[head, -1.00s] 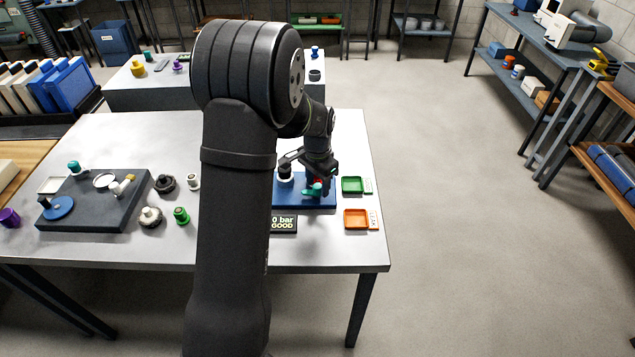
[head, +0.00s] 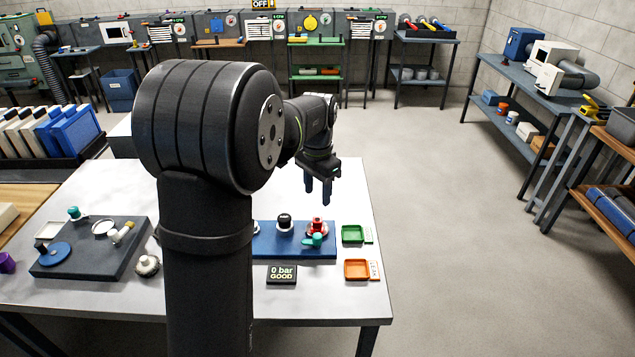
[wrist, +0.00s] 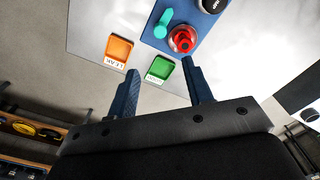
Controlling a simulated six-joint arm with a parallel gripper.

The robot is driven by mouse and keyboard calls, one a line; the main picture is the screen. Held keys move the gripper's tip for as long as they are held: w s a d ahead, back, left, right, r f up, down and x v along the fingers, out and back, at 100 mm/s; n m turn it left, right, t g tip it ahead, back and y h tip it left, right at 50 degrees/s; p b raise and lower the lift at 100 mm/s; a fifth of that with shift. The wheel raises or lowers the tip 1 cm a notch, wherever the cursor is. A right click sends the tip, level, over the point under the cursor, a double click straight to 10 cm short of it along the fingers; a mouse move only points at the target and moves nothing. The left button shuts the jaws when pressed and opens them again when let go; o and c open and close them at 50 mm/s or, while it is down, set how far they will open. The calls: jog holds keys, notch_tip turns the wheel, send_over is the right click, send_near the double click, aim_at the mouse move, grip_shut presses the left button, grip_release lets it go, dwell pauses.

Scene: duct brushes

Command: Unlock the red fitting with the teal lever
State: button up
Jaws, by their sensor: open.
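The red fitting (head: 317,226) stands on the blue base plate (head: 264,240), near its right end. The teal lever (head: 315,239) sits at the front side of the red fitting. In the wrist view the red fitting (wrist: 183,40) and the teal lever (wrist: 164,22) show at the top, the lever pointing away from the gripper. My gripper (head: 318,200) is open and empty, raised above and behind the red fitting, with its fingers pointing down. In the wrist view its fingers (wrist: 160,88) are spread apart and touch nothing.
A black-topped fitting (head: 284,221) stands left of the red one. A green tray (head: 353,234) and an orange tray (head: 357,270) lie to the right. My arm hides part of the table.

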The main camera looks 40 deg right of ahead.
aim_at(317, 236)
notch_tip(317, 236, up, 2)
jog(key=shift+r, duration=0.15)
jog(key=shift+f, duration=0.2)
dwell(0.4)
notch_tip(317, 236, down, 17)
jog(key=shift+f, duration=0.1)
dwell(0.5)
